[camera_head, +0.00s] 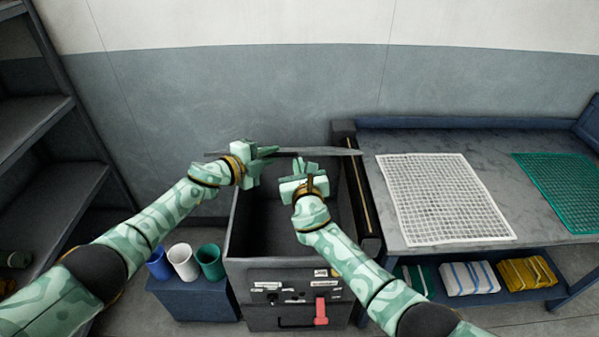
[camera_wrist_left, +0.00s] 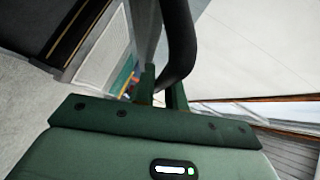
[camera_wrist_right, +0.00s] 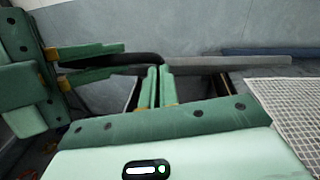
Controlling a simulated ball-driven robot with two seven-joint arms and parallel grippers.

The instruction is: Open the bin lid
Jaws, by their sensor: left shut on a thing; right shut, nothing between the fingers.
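The dark grey bin (camera_head: 292,275) stands in the middle of the head view with its top open and its dark inside showing. Its lid (camera_head: 338,152) is raised and seen nearly edge-on as a thin grey strip; it also shows in the right wrist view (camera_wrist_right: 235,63). My left gripper (camera_head: 268,152) is shut on the lid's dark handle, a curved black bar in the left wrist view (camera_wrist_left: 178,45). My right gripper (camera_head: 306,168) is shut and empty, over the bin opening and just below the lid. Whether it touches the lid is unclear.
A workbench (camera_head: 450,236) with a white net (camera_head: 440,198) and a green net (camera_head: 562,185) stands close on the right. Blue, white and green cups (camera_head: 183,262) stand on a low blue box (camera_head: 195,298) at left. Dark shelves (camera_head: 40,190) stand far left.

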